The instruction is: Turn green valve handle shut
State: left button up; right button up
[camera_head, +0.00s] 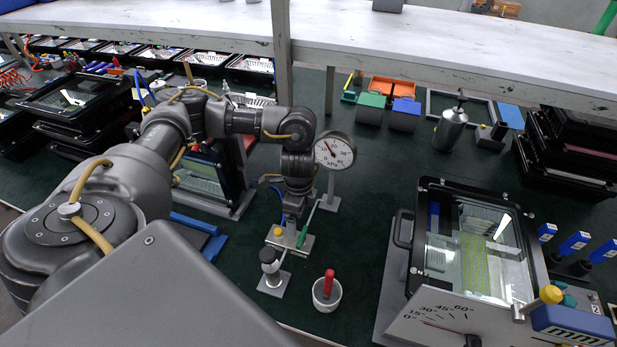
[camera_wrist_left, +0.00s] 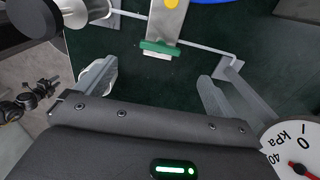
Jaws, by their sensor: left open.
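The green valve handle (camera_head: 308,224) is a thin bar standing tilted by a small metal valve fitting on the green bench top. My left gripper (camera_wrist_left: 160,78) is open and empty, with one finger on each side of that gap. In the head view my left gripper (camera_head: 292,218) is close beside the handle, its fingertips partly hidden. The pressure gauge (camera_head: 335,151) stands just behind, its red needle pointing up-left.
A black-knobbed fitting (camera_head: 270,262) and a pale cup with a red handle (camera_head: 327,291) stand in front. A floodlight housing (camera_head: 425,225) on a tilt fixture is at the right. A white shelf (camera_head: 440,40) spans the back. Bench between gauge and housing is clear.

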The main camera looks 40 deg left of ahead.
aim_at(302, 235)
pick_arm(q)
notch_tip(302, 235, down, 11)
jog(key=shift+w+d+r+p, duration=0.15)
jog(key=shift+p, duration=0.25)
jog(key=shift+c, duration=0.3)
jog(key=c, duration=0.9)
